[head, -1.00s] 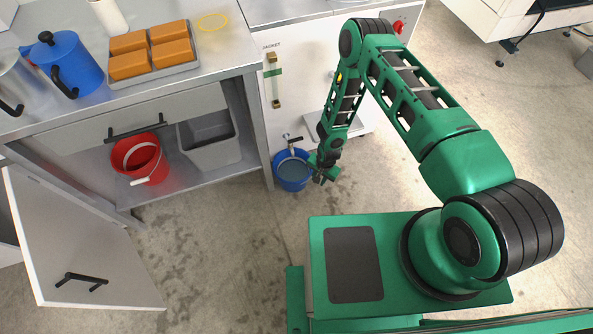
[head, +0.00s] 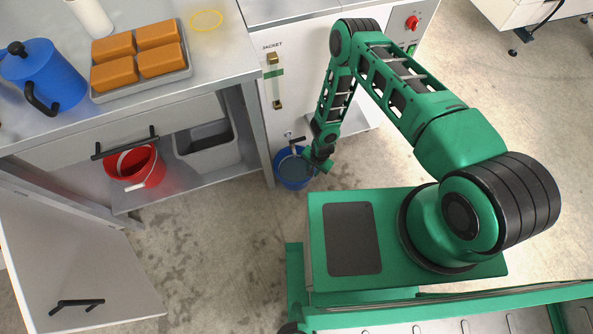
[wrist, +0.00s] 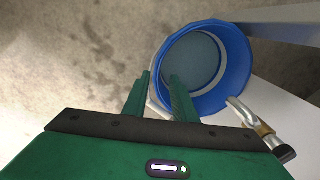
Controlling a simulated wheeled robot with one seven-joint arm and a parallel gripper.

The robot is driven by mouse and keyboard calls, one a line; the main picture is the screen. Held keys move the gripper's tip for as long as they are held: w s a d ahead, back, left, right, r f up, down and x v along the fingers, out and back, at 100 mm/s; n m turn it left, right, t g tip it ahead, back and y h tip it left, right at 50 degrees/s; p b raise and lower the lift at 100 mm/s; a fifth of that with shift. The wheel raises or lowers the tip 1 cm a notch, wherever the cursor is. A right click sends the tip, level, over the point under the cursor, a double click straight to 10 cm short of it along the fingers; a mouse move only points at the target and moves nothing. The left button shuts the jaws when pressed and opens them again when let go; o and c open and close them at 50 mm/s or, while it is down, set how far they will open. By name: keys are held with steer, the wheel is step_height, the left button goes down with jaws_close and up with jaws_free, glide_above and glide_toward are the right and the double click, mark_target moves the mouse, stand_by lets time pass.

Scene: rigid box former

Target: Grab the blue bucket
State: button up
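The blue bucket (head: 294,183) stands upright on the floor beneath a small tap at the machine's base. In the wrist view its open top shows a blue rim (wrist: 238,58) and a grey-blue interior. My gripper (head: 317,163) is at the bucket's right side in the head view. In the wrist view the two green fingers (wrist: 158,85) are apart, with their tips at the near edge of the bucket. Part of a pale handle shows between and behind the fingers. I cannot tell whether either finger touches the bucket or its handle.
The tap pipe (wrist: 254,118) reaches close to the bucket's rim. A cabinet leg stands left of the bucket. A red bucket (head: 148,172) and a grey bin (head: 208,158) sit on the lower shelf. An open cabinet door (head: 75,265) stands at left. The floor between is clear.

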steer(key=shift+w+a+f, duration=0.15)
steer(key=shift+f, duration=1.35)
steer(key=shift+w+a+f, duration=0.15)
steer(key=shift+f, duration=1.35)
jaws_close()
steer(key=shift+w+a+r, duration=0.1)
